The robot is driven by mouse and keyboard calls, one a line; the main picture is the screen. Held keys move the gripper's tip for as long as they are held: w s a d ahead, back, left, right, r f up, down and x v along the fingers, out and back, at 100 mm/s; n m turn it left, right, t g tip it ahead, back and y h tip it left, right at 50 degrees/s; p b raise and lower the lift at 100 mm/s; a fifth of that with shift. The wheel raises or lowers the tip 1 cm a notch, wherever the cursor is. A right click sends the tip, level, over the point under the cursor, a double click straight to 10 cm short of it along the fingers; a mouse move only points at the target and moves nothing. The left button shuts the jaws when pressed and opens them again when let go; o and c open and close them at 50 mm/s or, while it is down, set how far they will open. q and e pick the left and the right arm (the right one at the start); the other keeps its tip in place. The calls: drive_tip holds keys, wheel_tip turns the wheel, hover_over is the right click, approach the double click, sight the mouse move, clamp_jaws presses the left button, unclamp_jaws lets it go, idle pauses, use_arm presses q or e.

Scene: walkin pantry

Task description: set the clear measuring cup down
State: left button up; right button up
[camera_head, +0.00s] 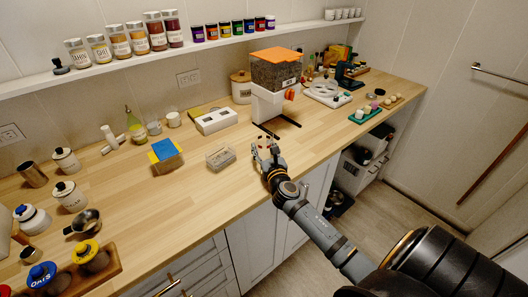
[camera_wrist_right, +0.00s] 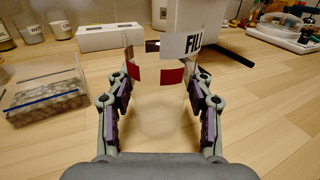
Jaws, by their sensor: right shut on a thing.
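The clear measuring cup (camera_wrist_right: 158,75) is see-through, with red marks on its side. It is between the fingers of my right gripper (camera_wrist_right: 160,97) in the right wrist view, and the gripper is shut on it. In the head view my right gripper (camera_head: 266,152) is over the wooden counter (camera_head: 225,190), in front of the grain dispenser (camera_head: 268,105). The cup is hard to make out there. I cannot tell whether its base touches the counter. My left gripper is not in view.
A clear lidded box (camera_head: 220,158) sits left of my right gripper; it also shows in the right wrist view (camera_wrist_right: 45,98). A white box (camera_head: 216,121) stands behind it. Bare counter lies right of the gripper.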

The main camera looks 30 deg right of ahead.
drive_tip(key=shift+f, duration=0.2)
drive_tip(key=o, duration=1.3)
drive_tip(key=shift+r, duration=0.2)
drive_tip(key=b+v, duration=0.1)
drive_tip(key=v, duration=1)
drive_tip(key=shift+s+a+f, duration=0.1)
drive_tip(key=shift+s, duration=0.1)
drive_tip(key=shift+s+a, duration=0.1)
drive_tip(key=shift+s, duration=0.2)
